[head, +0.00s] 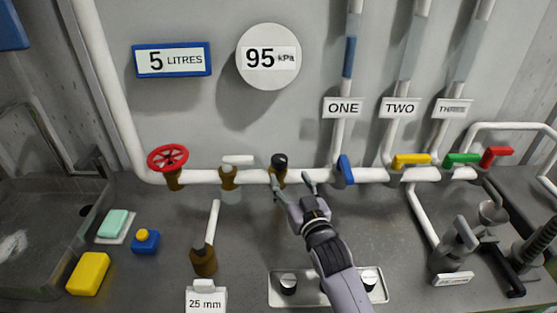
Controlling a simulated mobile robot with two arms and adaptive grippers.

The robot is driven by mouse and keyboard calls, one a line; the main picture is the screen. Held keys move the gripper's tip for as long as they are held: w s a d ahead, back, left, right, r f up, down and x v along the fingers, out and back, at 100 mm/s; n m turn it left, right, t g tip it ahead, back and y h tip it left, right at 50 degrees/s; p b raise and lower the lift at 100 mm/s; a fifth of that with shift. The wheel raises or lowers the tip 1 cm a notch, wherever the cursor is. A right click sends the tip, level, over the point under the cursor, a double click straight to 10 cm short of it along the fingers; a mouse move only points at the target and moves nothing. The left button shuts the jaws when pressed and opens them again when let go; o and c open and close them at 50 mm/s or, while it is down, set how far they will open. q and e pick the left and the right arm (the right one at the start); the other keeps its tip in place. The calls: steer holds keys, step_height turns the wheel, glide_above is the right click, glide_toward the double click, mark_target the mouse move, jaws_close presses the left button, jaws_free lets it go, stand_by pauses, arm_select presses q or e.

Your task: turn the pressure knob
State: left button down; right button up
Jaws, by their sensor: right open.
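A black knob (279,160) sits on top of a brass fitting on the white horizontal pipe, below the round 95 kPa gauge (268,57). It appears to be the pressure knob. My right gripper (291,184) reaches up from the lower right, with its fingers spread and nothing between them. Its left finger overlaps the brass fitting just below the knob in the picture; I cannot tell whether they touch. Its right finger is to the right of the knob. My left gripper is not in view.
A red handwheel (168,158) and a white-levered valve (229,174) stand left on the pipe. Blue (346,170), yellow (411,159), green (461,159) and red levers are at right. A plate (328,299) with two knobs lies below. A sink is far left.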

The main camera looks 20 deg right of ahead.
mark_target(284, 166)
steer(key=w+p, duration=0.1)
steer(key=w, duration=0.7)
steer(key=shift+w+a, duration=0.1)
steer(key=shift+w, duration=0.6)
steer(key=c, duration=1.2)
steer(key=shift+r+n+y+p, duration=0.15)
steer(key=shift+n+y+p, duration=0.35)
steer(key=shift+y+p, duration=0.1)
steer(key=shift+n+y, duration=0.6)
steer(key=shift+y, duration=0.5)
steer(key=o, duration=1.2)
